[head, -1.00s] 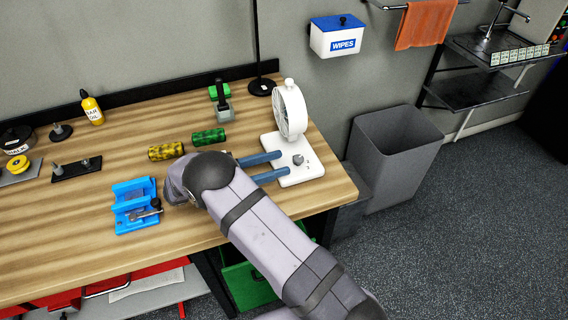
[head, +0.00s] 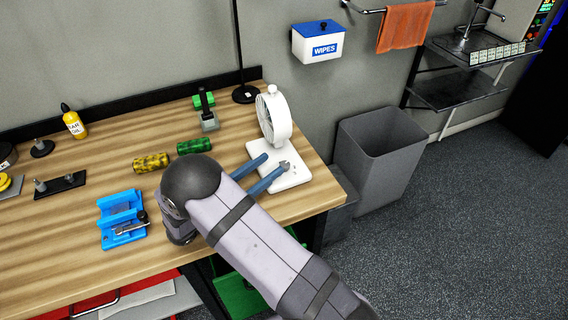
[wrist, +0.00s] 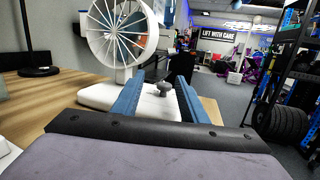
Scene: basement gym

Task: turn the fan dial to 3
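The white fan (head: 273,118) stands on its flat white base (head: 294,176) near the right end of the wooden bench. Its grey dial (head: 284,166) sits on top of the base, in front of the fan head. My gripper (head: 267,172) has two blue fingers, spread apart and pointing at the dial. In the wrist view the dial (wrist: 163,89) stands between the fingers, with a gap on each side. The fan head (wrist: 120,30) is behind and to the left there. The number marks on the base cannot be read.
Green (head: 194,146) and yellow (head: 151,162) rollers lie left of the fan. A blue fixture (head: 122,219) is on the bench further left. A black lamp stand (head: 246,94) is behind the fan. A grey bin (head: 380,160) stands on the floor beyond the bench's right edge.

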